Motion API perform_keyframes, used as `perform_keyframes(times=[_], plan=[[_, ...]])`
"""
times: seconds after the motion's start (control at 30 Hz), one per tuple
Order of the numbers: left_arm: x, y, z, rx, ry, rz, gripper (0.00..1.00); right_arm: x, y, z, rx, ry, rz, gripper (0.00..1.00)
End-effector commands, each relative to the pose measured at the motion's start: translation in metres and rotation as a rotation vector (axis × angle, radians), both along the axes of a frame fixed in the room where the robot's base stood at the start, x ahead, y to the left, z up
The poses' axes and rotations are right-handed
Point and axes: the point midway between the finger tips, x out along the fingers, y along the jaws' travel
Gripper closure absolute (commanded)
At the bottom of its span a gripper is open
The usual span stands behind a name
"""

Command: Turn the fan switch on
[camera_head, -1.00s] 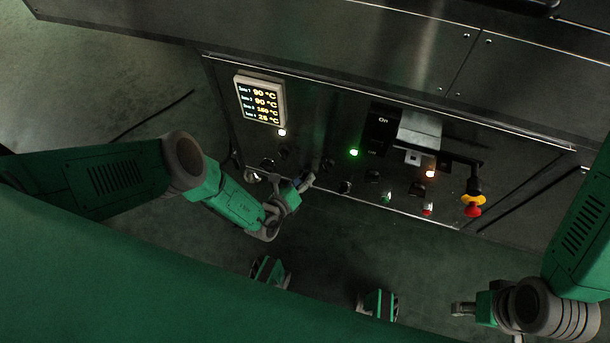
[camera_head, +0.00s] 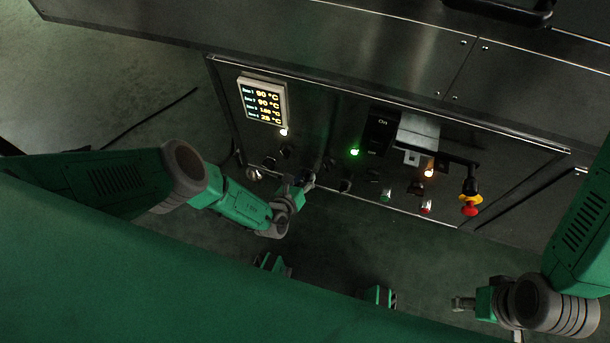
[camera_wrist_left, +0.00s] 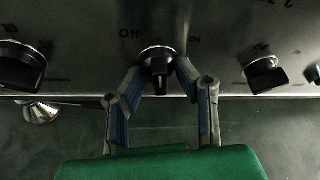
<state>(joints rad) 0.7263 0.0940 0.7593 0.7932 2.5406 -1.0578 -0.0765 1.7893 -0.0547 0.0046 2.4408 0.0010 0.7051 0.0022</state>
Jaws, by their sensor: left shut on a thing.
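A black rotary switch knob (camera_wrist_left: 158,62) sits on the dark control panel in the left wrist view, with a partly legible label beside it. My left gripper (camera_wrist_left: 160,76) has its two blue-padded fingers around this knob, one on each side, and is shut on it. In the head view my left gripper (camera_head: 305,182) is at the lower edge of the panel, and the knob is mostly hidden there. I cannot read from the label whether this is the fan switch. My right gripper (camera_head: 464,304) is away from the panel at the lower right; its fingers are too small to judge.
Neighbouring black knobs (camera_wrist_left: 20,68) and (camera_wrist_left: 265,75) flank the held one. The panel also bears a temperature display (camera_head: 263,102), a lit green lamp (camera_head: 354,153), a large handle (camera_head: 440,152) and a red-and-yellow emergency stop (camera_head: 470,205). Open floor lies below.

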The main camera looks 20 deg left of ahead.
Motion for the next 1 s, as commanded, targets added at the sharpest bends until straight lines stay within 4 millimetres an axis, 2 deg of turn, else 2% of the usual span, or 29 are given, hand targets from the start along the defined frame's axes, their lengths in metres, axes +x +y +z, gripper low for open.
perform_keyframes(times=[0.1, 0.4, 1.0], plan=[[0.0, 0.002, 0.002, 0.111, -0.004, 0.007, 1.0, 0.0, 0.0, 0.008, 0.0, 0.0, 0.0, 0.6], [0.0, 0.002, 0.0, 0.397, -0.012, 0.007, 1.0, 0.0, 0.0, 0.017, 0.0, 0.0, 0.0, 0.6], [0.0, -0.001, -0.003, 0.912, -0.03, 0.003, 1.0, 0.0, 0.0, 0.007, 0.0, 0.0, 0.0, 0.6]])
